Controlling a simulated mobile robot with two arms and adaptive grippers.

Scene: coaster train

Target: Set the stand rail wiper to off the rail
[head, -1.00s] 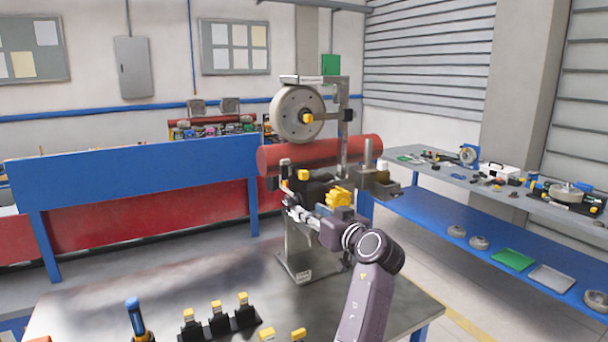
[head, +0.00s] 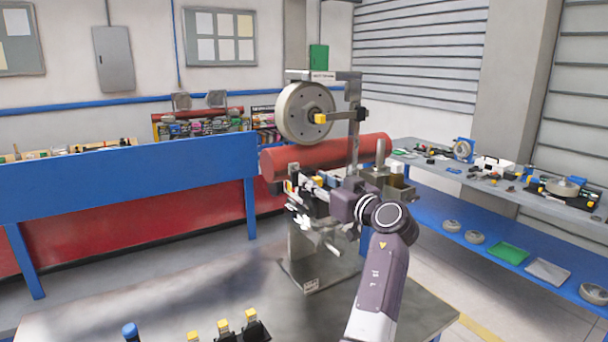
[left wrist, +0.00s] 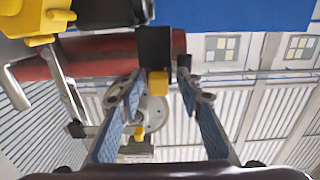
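The metal stand (head: 310,258) carries a grey wheel (head: 298,112) with a yellow hub, above a thick red cylinder (head: 285,163). Below the cylinder is a dark mechanism with a small yellow-capped black part (head: 318,182), which I take to be the rail wiper. My left gripper (head: 310,187) is at this mechanism. In the left wrist view, the left gripper (left wrist: 162,86) has its blue-padded fingers apart, with the yellow cap (left wrist: 158,82) between or just beyond the tips. Contact cannot be told. The wiper's link to the rail is hidden. My right gripper is out of view.
A metal table (head: 180,310) bears several yellow-capped black holders (head: 250,325) at the front. A white lobed piece (head: 304,222) is just below the gripper. A blue bench (head: 130,178) stands behind left, a shelved bench with parts (head: 480,178) at right.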

